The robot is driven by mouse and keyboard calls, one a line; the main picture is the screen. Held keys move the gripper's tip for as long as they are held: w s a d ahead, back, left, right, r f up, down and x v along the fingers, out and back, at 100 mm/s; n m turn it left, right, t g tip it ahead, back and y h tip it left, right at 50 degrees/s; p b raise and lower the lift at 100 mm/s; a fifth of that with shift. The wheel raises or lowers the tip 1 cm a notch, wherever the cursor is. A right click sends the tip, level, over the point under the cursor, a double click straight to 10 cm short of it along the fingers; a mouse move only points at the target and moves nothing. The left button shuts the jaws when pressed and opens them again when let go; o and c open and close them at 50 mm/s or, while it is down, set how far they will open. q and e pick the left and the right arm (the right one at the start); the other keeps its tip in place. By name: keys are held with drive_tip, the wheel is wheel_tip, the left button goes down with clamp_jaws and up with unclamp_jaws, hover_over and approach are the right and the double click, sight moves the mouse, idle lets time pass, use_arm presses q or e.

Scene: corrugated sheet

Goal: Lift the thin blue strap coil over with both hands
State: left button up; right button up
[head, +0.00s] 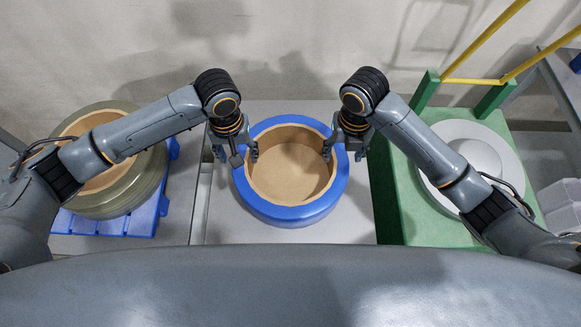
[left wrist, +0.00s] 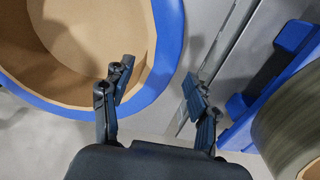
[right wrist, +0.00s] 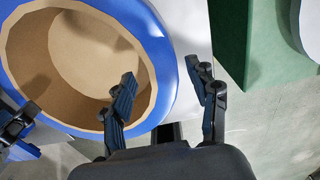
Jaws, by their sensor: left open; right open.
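The blue strap coil (head: 290,212) is a blue ring with a tan cardboard-like inner lining, lying flat on a grey surface at the middle of the head view. It also shows in the left wrist view (left wrist: 168,45) and the right wrist view (right wrist: 158,45). My left gripper (head: 237,155) is open at the coil's left rim, one finger over the inner side and one outside. My right gripper (head: 343,150) is open at the right rim, likewise with one finger on each side. Both grippers look empty; whether the fingers touch the rim I cannot tell.
An olive-green coil (head: 150,185) lies on a blue pallet (head: 105,225) at the left. At the right, a green stand (head: 412,222) holds a round light-grey disc (head: 450,130). Yellow rails (head: 485,42) rise behind it. White boxes (head: 562,205) stand at the far right.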

sight(339, 168)
use_arm(q)
wheel_tip(339, 168, down, 9)
drive_tip(key=shift+r, duration=0.1)
use_arm(e)
wheel_tip(339, 168, down, 9)
drive_tip(key=shift+r, duration=0.1)
use_arm(q)
clamp_jaws()
use_arm(e)
clamp_jaws()
use_arm(q)
drive_tip(key=shift+w+r, duration=0.15)
drive_tip(key=shift+r, duration=0.1)
use_arm(e)
drive_tip(key=shift+w+r, duration=0.1)
drive_tip(key=shift+r, duration=0.1)
